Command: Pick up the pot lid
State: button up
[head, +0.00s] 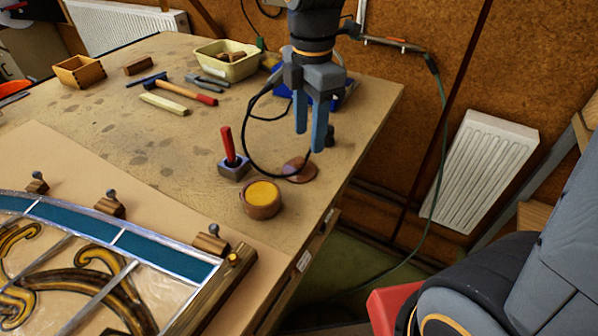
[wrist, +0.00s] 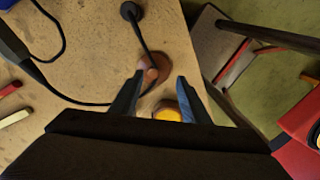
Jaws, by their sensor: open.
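The pot lid (head: 299,170) is a small, flat brown disc on the bench near its right edge. It lies just behind the round brown pot (head: 261,199), which has yellow contents. My gripper (head: 311,134) points down, open and empty, above and slightly behind the lid in the head view. In the wrist view the lid (wrist: 162,64) shows just beyond and between the open fingertips (wrist: 160,78). A black cable crosses over part of the lid in the wrist view.
A red-handled tool stands in a grey block (head: 233,169) left of the lid. A black cable (head: 246,150) loops around this area. The leaded panel (head: 120,240) lies at front left. A hammer (head: 186,92) and a cream tub (head: 228,66) are farther back.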

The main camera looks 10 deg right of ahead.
aim_at(298, 160)
jog(key=n, duration=0.1)
jog(key=a+n, duration=0.1)
jog(key=n, duration=0.1)
jog(key=shift+w+a+r, duration=0.15)
jog(key=shift+w+a, duration=0.05)
jog(key=shift+a, duration=0.1)
jog(key=shift+w+a+f+p, duration=0.1)
jog(key=shift+f+p, duration=0.15)
jog(key=shift+f, duration=1.65)
jog(key=shift+w+a+f+p, duration=0.1)
jog(key=shift+f+p, duration=0.15)
jog(key=shift+f, duration=1.6)
jog(key=shift+c, duration=0.3)
grip_shut()
